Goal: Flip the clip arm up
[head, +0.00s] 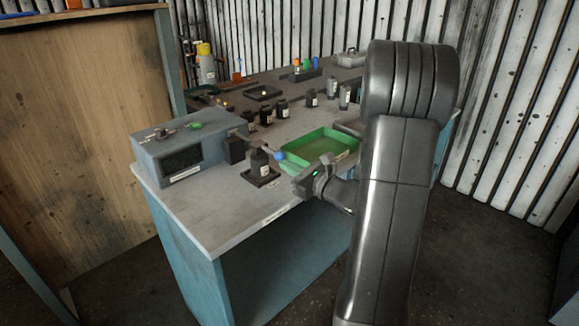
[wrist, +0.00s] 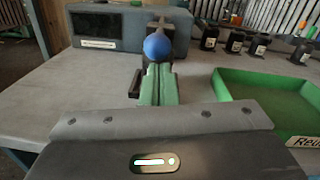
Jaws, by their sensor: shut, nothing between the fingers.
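The blue-grey housing (head: 185,152) with a dark window stands at the left end of the bench. It also shows at the top of the wrist view (wrist: 110,25). A dark block (head: 234,150) sits at its right side, and an arm with a blue ball end (head: 279,155) reaches from it toward my gripper. The blue ball (wrist: 158,47) appears just beyond my fingertips in the wrist view and hides most of the arm behind it. My gripper (wrist: 158,70) is shut and empty, its green fingers together. I cannot tell whether they touch the ball.
A green tray (head: 318,148) lies right of my gripper. A dark bottle on a small tray (head: 260,168) stands near the front edge, left of my fingers. Several dark bottles (wrist: 235,42) stand farther back. The bench's front left top (head: 205,215) is clear.

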